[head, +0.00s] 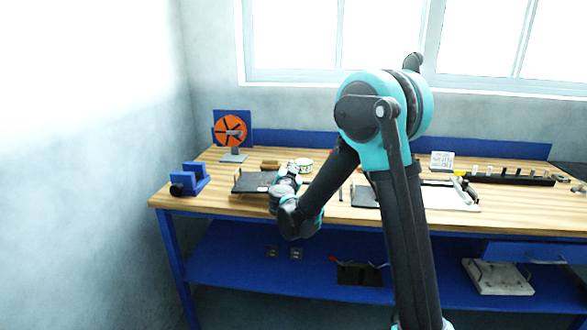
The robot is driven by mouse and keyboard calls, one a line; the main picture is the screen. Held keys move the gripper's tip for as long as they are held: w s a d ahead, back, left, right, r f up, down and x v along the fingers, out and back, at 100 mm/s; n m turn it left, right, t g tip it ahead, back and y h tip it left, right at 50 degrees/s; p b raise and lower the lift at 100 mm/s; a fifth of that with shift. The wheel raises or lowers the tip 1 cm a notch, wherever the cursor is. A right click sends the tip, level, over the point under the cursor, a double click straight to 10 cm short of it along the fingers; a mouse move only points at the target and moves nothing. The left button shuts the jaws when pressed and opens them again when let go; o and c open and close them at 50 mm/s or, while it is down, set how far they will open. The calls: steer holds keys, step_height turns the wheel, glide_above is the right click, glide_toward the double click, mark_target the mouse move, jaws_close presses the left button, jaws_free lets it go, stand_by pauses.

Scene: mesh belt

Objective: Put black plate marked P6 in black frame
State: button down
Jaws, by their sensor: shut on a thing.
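My gripper (284,183) is low over the left half of the bench, partly hidden by its own wrist. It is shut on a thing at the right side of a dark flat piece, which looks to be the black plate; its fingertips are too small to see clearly. The dark flat piece (250,181) lies at or just above the wooden top, left of my gripper. I cannot tell whether the black frame is under it. Another dark flat piece (364,196) lies right of my gripper, partly hidden by my arm. No P6 mark is readable.
A blue block holder (190,180) and an orange disc on a stand (230,131) are at the left. A round tin (304,165) is behind my gripper. A white tray (452,196) and a dark rack (508,178) are at the right. The front edge (200,208) is clear.

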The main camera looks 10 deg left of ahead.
steer(key=shift+f, duration=0.35)
steer(key=c, duration=1.6)
jaws_free()
steer(key=shift+c, duration=0.2)
steer(key=shift+r, duration=0.1)
steer(key=shift+r, duration=0.25)
steer(key=s, duration=1.2)
steer(key=shift+a+r, duration=0.15)
steer(key=shift+a, duration=0.05)
